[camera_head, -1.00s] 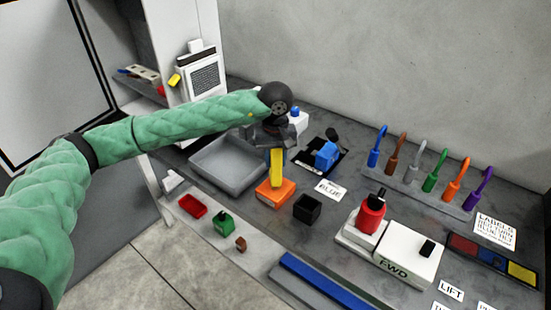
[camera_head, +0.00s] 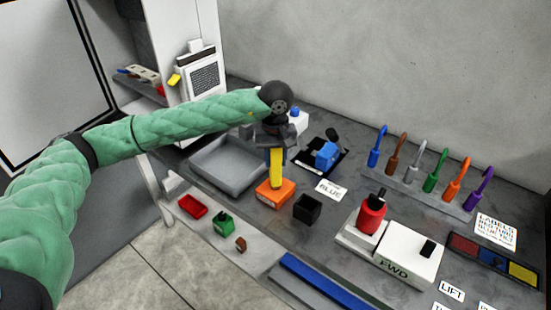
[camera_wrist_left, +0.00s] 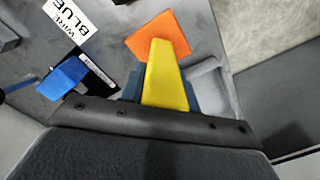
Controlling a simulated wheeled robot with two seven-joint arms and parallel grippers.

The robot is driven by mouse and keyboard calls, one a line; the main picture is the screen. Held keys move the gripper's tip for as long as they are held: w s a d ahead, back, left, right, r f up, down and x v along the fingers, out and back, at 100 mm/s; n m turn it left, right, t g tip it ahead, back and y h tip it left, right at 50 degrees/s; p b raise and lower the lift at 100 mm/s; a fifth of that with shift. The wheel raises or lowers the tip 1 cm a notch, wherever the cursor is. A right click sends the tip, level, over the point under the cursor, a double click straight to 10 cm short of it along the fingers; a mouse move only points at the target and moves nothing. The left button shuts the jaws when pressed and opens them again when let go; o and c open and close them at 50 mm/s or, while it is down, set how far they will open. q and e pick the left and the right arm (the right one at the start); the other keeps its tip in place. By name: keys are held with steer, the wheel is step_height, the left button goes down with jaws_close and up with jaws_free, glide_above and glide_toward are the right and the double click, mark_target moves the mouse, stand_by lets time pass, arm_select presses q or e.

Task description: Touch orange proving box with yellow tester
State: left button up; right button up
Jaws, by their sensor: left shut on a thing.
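The yellow tester (camera_head: 276,168) is held upright in my left gripper (camera_head: 275,150), which is shut on its upper part. The orange proving box (camera_head: 268,196) sits on the grey bench directly below. The tester's lower end overlaps the box's top face in the head view; I cannot tell whether it touches or hovers just above. In the left wrist view the tester (camera_wrist_left: 165,80) reaches from between the fingers (camera_wrist_left: 163,95) to over the orange box (camera_wrist_left: 140,42), hiding part of it. My right gripper is not in view.
A grey tray (camera_head: 222,168) lies left of the box, a black open box (camera_head: 307,209) to its right. A blue device (camera_head: 327,153) on a black plate stands behind right. A red-topped white FWD unit (camera_head: 405,256) and a rack of coloured hooks (camera_head: 415,185) are further right.

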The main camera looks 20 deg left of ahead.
arm_select(q)
steer(key=shift+w+r, duration=0.1)
steer(key=shift+r, duration=3.3)
